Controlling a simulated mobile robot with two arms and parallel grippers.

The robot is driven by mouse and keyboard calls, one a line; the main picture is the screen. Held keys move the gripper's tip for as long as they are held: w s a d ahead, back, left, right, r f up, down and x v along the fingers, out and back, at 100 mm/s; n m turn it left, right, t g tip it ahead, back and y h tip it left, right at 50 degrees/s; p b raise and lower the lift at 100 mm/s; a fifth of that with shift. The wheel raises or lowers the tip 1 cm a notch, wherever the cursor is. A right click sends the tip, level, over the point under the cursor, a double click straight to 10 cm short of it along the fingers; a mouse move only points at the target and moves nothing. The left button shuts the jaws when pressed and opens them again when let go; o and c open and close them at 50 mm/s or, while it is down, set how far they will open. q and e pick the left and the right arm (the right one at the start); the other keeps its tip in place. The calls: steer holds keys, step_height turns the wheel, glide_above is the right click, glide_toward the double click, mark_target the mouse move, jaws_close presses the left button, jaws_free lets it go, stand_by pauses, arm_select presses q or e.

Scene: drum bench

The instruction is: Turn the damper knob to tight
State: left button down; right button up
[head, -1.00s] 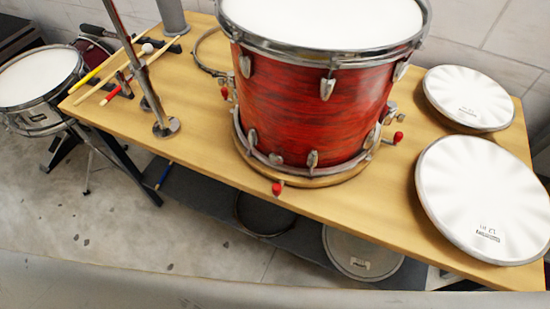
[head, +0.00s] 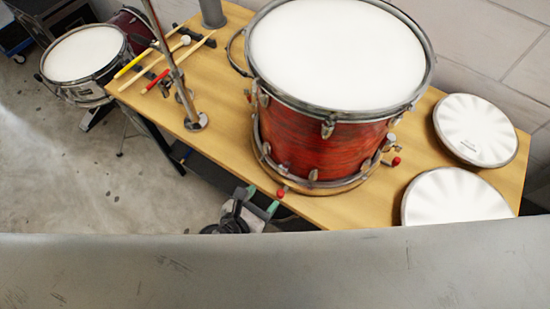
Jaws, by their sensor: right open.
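A red drum (head: 325,145) with a white head stands upright on the wooden bench. A small silver knob-like fitting (head: 390,140) sticks out from the right side of its shell; I cannot tell whether it is the damper knob or how far it is turned. Red-tipped parts show around the drum's base, one at the front (head: 281,192) and one at the right (head: 396,161). My left gripper is not in view.
Two round white pads, one farther back (head: 475,130) and one nearer (head: 455,197), lie on the bench at the right. A metal stand (head: 175,70) rises left of the drum, near several sticks (head: 150,68). A snare drum (head: 82,52) stands beyond the bench's left end.

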mark_target(282, 172)
steer(key=shift+t, duration=0.3)
steer(key=w+d, duration=0.1)
steer(key=w, duration=0.1)
steer(key=w+d+p, duration=0.1)
steer(key=w+d, duration=0.1)
steer(key=w, duration=0.1)
steer(key=w+d, duration=0.2)
steer(key=shift+w+f+p, duration=0.2)
steer(key=shift+f+p, duration=0.05)
steer(key=shift+p, duration=0.1)
steer(key=c, duration=0.9)
steer(key=shift+d, duration=0.1)
